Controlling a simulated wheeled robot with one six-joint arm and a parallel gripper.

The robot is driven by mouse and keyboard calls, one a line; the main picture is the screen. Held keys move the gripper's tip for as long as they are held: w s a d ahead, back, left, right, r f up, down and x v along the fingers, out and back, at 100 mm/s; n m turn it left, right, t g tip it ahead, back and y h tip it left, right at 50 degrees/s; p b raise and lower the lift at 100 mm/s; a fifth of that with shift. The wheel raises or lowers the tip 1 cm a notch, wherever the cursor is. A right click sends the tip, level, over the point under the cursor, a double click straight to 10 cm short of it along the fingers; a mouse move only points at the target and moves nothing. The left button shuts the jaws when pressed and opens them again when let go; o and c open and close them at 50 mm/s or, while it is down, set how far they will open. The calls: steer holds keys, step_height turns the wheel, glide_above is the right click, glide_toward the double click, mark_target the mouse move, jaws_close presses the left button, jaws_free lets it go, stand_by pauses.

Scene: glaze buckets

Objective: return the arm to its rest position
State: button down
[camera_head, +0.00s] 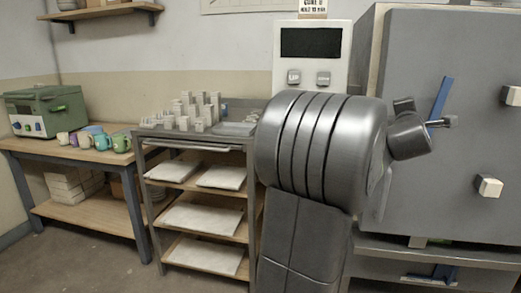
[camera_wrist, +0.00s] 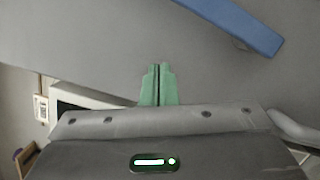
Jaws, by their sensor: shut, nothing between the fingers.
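My gripper (camera_wrist: 158,70) shows in the wrist view as two green fingers set close together, shut and empty. Behind the fingers is a plain grey surface that looks like the kiln door, with a blue bar (camera_wrist: 232,22) at the upper right. In the head view my grey arm stands large in the middle right, bent, in front of the kiln (camera_head: 450,170). The fingers are not visible in the head view; the arm hides that area.
A shelf rack (camera_head: 205,228) with pale slabs stands left of my arm. Left of it is a table (camera_head: 95,155) with a green machine (camera_head: 44,110) and several mugs. A control box (camera_head: 311,75) is behind my arm. Bare floor shows at the lower left.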

steer(key=a+f+n+t+y+b, duration=0.3)
steer(key=f+n+b, duration=0.4)
steer(key=f+n, duration=0.4)
steer(key=shift+w+a+n+b, duration=0.35)
steer(key=shift+w+a+n, duration=0.1)
steer(key=shift+n, duration=1.65)
steer(key=shift+f, duration=0.1)
